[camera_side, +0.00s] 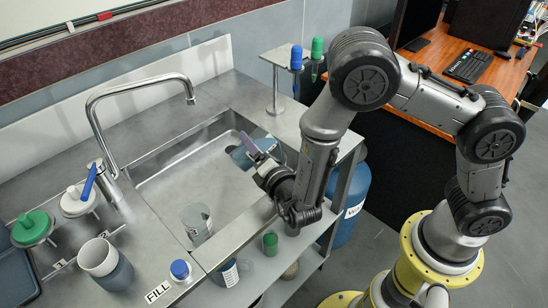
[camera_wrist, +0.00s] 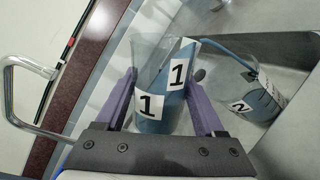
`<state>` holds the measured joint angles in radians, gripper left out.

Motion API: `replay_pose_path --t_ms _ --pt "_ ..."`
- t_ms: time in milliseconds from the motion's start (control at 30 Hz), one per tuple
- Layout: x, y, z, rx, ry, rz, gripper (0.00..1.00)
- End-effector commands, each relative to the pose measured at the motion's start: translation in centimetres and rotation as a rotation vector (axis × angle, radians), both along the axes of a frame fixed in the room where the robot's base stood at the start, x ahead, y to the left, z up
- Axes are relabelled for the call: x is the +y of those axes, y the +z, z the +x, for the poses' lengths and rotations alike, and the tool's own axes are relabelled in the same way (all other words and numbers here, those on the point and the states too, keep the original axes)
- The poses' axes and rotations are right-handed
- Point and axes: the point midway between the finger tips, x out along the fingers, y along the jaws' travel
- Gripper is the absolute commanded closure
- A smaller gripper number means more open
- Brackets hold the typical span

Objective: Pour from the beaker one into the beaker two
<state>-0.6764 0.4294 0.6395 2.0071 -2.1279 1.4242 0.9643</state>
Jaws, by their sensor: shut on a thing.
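Beaker one (camera_wrist: 150,104) is a clear beaker with "1" labels and blue liquid in its lower part. In the wrist view it stands between the two purple fingers of my gripper (camera_wrist: 162,76), which is shut on it. In the side view my gripper (camera_side: 249,144) holds beaker one (camera_side: 240,157) above the sink; the arm partly hides it.
In the side view, a clear glass (camera_side: 197,223) stands by the sink's near edge. A white cup-like vessel (camera_side: 98,257) stands left of a blue-capped bottle (camera_side: 180,271). A metal tap (camera_side: 140,84) arches over the sink (camera_side: 165,180). A small stand (camera_side: 275,58) holds blue and green items.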

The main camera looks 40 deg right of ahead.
Motion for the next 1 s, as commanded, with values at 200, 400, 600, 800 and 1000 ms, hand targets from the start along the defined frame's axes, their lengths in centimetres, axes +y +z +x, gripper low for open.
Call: replay_pose_path --t_ms 200,400,600,800,1000 --pt "0.0 0.0 -0.1 -0.004 0.0 0.01 1.0" --pt "0.0 0.0 0.0 -0.006 0.0 0.018 1.0" --pt "0.0 -0.6 0.0 0.068 0.0 -0.257 1.0" --pt "0.2 0.1 0.1 0.097 -0.001 -0.367 1.0" --pt "0.7 -0.3 0.2 0.112 0.0 -0.42 1.0"
